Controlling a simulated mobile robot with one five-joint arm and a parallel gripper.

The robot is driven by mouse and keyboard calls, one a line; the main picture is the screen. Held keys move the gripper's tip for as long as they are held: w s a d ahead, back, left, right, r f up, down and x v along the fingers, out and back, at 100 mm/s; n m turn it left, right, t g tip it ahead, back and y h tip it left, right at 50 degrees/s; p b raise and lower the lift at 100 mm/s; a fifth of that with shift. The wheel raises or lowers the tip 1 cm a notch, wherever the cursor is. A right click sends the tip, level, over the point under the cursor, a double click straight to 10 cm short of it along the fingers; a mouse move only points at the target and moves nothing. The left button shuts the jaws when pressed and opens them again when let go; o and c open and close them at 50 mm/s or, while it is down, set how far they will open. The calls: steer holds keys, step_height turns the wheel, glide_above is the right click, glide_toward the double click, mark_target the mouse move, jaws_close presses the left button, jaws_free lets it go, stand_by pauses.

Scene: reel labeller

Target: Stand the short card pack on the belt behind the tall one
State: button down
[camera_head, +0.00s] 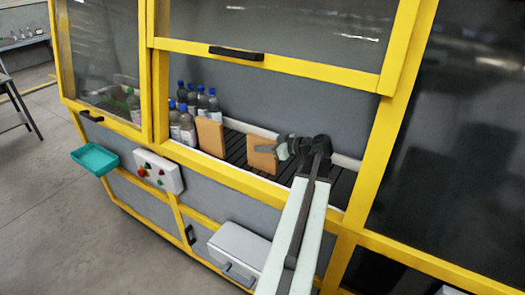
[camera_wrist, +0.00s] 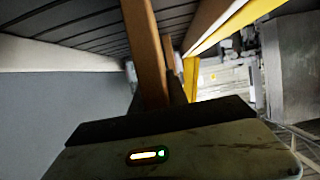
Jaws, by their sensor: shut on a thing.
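The tall card pack (camera_head: 210,137), orange-brown, stands upright on the dark slatted belt (camera_head: 236,148), just right of the bottles. The short card pack (camera_head: 260,158) is upright to its right, with a stretch of bare belt between them. My gripper (camera_head: 281,150) reaches in from the right and is shut on the short pack. In the wrist view the short pack (camera_wrist: 147,50) rises between the jaws, and a second brown piece, likely the tall pack, shows partly behind it. I cannot tell whether the short pack's lower edge touches the belt.
Several blue-capped bottles (camera_head: 187,122) stand on the belt at left. A yellow frame (camera_head: 245,182) edges the opening in front, with a raised window (camera_head: 270,40) above. A teal tray (camera_head: 95,157), control box (camera_head: 158,171) and grey box (camera_head: 240,247) jut out in front.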

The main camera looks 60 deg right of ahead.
steer(key=shift+f, duration=0.2)
steer(key=c, duration=1.3)
jaws_free()
steer(key=shift+r, duration=0.1)
steer(key=p+v, duration=0.2)
steer(key=v, duration=0.5)
steer(key=shift+s+r+p, duration=0.25)
steer(key=shift+p, duration=0.05)
